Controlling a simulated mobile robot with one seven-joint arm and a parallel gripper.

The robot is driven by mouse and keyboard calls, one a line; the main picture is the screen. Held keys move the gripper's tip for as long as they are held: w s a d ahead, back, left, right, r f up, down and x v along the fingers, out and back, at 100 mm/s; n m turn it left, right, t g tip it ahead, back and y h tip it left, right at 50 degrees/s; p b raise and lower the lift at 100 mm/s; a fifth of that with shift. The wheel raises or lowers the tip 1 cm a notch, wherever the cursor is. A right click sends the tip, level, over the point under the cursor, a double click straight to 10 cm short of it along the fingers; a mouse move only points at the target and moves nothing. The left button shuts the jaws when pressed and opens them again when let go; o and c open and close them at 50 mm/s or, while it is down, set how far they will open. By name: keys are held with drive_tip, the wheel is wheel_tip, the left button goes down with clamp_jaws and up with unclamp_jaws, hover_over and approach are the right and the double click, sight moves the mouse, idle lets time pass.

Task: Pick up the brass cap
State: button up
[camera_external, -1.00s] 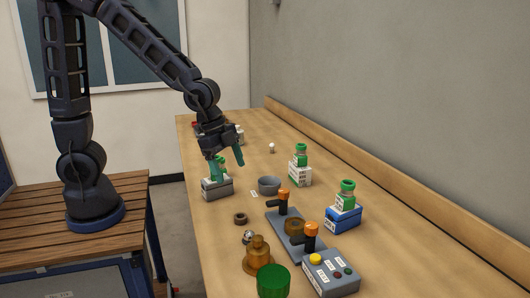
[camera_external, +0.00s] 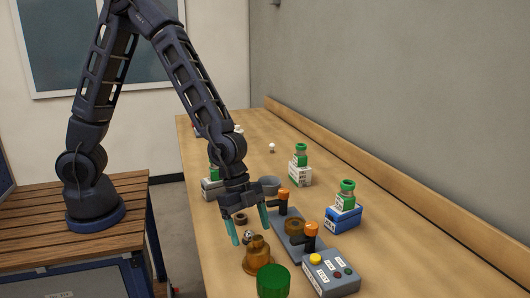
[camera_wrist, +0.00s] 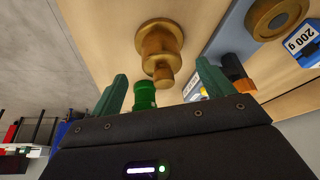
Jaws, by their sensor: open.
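The brass cap, which I take to be the stepped brass piece with a wide flange and narrow knob (camera_external: 257,256), stands upright near the front of the bench. It also shows in the wrist view (camera_wrist: 159,42), between the fingertips in the picture. My gripper (camera_external: 250,236) is open and empty, pointing down, with its green fingers above and slightly behind the cap. In the wrist view, the two fingers of my gripper (camera_wrist: 161,70) stand wide apart. I cannot tell whether either finger touches the cap.
A green cylinder (camera_external: 273,281) stands close in front of the cap. A grey fixture (camera_external: 285,238) with orange-topped clamps and a brass ring (camera_external: 295,227) lies to the right. A button box (camera_external: 331,274) is at front right.

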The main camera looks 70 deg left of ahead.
sight(258, 252)
drive_tip(key=shift+x, duration=3.75)
drive_tip(key=shift+w+d+r, duration=0.1)
drive_tip(key=shift+w+d, duration=0.05)
drive_tip(key=c, duration=0.9)
drive_tip(key=shift+r, duration=0.15)
